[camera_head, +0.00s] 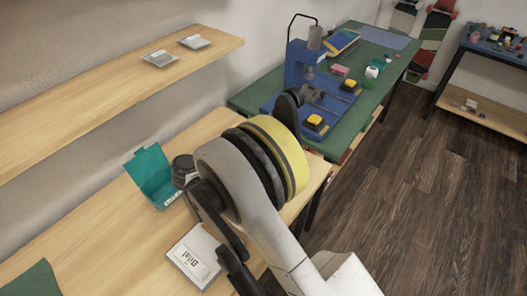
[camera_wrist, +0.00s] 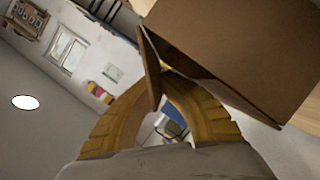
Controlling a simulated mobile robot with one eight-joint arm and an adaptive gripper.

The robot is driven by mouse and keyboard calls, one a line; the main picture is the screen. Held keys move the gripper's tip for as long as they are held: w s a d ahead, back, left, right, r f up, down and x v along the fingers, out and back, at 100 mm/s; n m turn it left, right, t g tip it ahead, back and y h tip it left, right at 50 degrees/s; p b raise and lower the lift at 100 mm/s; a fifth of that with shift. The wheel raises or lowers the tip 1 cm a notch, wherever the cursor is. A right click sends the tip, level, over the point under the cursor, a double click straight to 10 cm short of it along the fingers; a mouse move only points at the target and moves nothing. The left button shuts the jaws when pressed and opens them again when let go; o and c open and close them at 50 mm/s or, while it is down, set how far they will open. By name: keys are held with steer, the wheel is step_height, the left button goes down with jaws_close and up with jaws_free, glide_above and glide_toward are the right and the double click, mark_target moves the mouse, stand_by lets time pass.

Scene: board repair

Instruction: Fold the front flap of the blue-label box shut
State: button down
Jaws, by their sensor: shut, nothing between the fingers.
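A brown cardboard box (camera_wrist: 235,45) fills the upper right of the wrist view. A narrow brown flap (camera_wrist: 150,70) stands out from its left edge, at an angle to the box. My gripper (camera_wrist: 163,82) is shut and empty, with its yellow-brown fingers arching up to the flap and the box's lower edge. The flap overlaps the fingertips in the picture, and I cannot tell whether they touch. No blue label shows on the visible faces. In the head view I cannot make out the box or my gripper; my arm covers the middle.
In the head view, an open teal case (camera_head: 150,172), a dark round container (camera_head: 184,170) and a white labelled box (camera_head: 194,257) are on the wooden table (camera_head: 95,225). A shelf (camera_head: 95,95) overhangs at left. A blue machine (camera_head: 303,65) stands on the green-topped bench (camera_head: 375,75).

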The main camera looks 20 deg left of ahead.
steer(key=c, duration=2.1)
jaws_free()
steer(key=shift+c, duration=0.2)
steer(key=o, duration=0.5)
steer(key=shift+c, duration=0.2)
steer(key=shift+r, duration=0.1)
